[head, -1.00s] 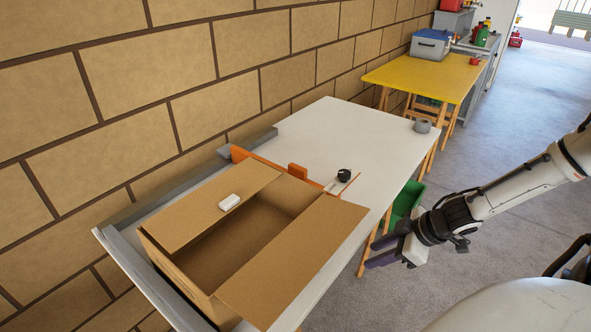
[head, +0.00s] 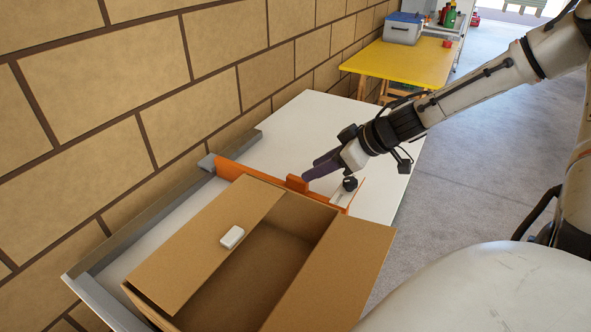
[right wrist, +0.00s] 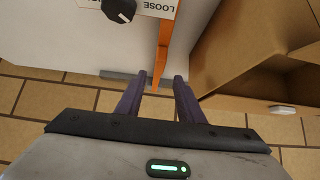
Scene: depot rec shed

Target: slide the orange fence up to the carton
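The orange fence (head: 232,170) stands on the white table behind the open carton (head: 283,247), with an upright orange block (head: 297,183) on it. In the right wrist view a strip of white table shows between the fence (right wrist: 164,50) and the carton (right wrist: 232,62), so they are apart. My right gripper (head: 308,175) is at the block, its purple fingers open. In the right wrist view the end of the orange part lies between the fingertips (right wrist: 155,88); I cannot tell whether they touch it. My left gripper is not in view.
A black knob (head: 350,184) sits on a plate by the fence; its label (right wrist: 159,6) reads LOOSE. A small white object (head: 232,237) lies on the carton's left flap. A grey rail (head: 160,208) runs along the wall side. The white table (head: 300,120) is clear behind the fence.

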